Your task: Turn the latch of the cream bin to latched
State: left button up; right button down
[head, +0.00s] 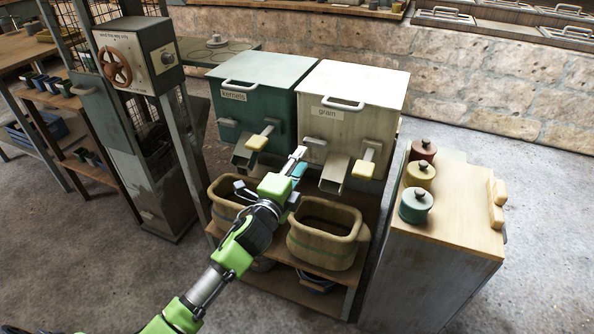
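The cream bin (368,102) carries a "grain" label and stands on the right of a teal bin. Its front has a small grey latch (315,142) at the left and a lever with a yellowish grip (366,168) at the right, above a chute. My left gripper (299,160) reaches up from below, its tip appearing just below and left of the latch. I cannot tell whether it touches the latch, or how far its fingers are apart. Nothing shows held in it. My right gripper is not in view.
The teal bin (255,82), labelled "kernels", has its own latch and lever. Two wooden tubs, one at the right (325,238), stand on the shelf below the chutes. A cabinet (445,215) with three lidded jars is at the right. A control box (135,55) stands left.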

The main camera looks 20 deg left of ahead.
pick_arm(q)
jog(key=s, duration=0.3)
jog(key=shift+s+a, duration=0.1)
jog(key=shift+s, duration=0.25)
